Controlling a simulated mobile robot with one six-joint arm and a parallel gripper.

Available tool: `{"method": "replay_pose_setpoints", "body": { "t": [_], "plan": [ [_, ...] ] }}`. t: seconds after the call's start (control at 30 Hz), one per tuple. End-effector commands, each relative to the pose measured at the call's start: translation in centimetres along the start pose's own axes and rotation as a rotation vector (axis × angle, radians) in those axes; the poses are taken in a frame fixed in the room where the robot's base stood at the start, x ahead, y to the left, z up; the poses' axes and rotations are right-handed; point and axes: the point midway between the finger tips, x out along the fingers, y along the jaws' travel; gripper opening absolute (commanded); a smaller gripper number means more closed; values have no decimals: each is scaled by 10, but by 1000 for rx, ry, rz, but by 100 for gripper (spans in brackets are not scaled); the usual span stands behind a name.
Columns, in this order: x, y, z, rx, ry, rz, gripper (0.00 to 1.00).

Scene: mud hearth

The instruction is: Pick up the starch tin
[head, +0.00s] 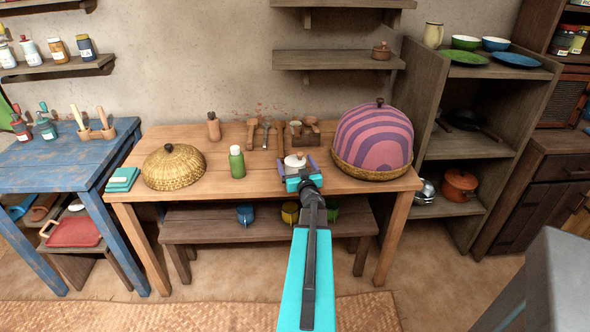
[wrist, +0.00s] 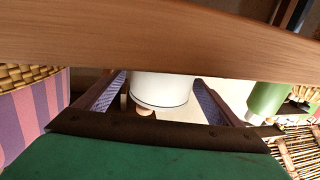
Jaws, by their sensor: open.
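A white tin with a rounded lid and small knob (head: 295,160) stands on the wooden table, near its middle. I take it for the starch tin; no label is readable. It shows as a white cylinder with a dark rim line in the wrist view (wrist: 160,88), which looks upside down. My gripper (head: 297,167) is open, its two purple-padded fingers one on each side of the tin. In the wrist view my gripper (wrist: 160,94) shows gaps between tin and fingers. How deep the tin sits between them is hard to tell.
A green bottle (head: 237,163) stands left of the tin, a straw dome (head: 174,168) farther left. A large purple-striped dome (head: 373,138) is close on the right. Wooden utensils (head: 266,132) lie behind.

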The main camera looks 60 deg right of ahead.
Motion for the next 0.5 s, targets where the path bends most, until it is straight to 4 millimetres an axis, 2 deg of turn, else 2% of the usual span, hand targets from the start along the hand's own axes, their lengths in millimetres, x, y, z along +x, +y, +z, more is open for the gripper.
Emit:
{"method": "replay_pose_setpoints", "body": {
  "t": [0.07, 0.3, 0.37, 0.5],
  "plan": [
    [0, 0, 0, 0, 0, 0, 86],
    [0, 0, 0, 0, 0, 0, 46],
    [0, 0, 0, 0, 0, 0, 37],
    [0, 0, 0, 0, 1, 0, 37]
  ]
}}
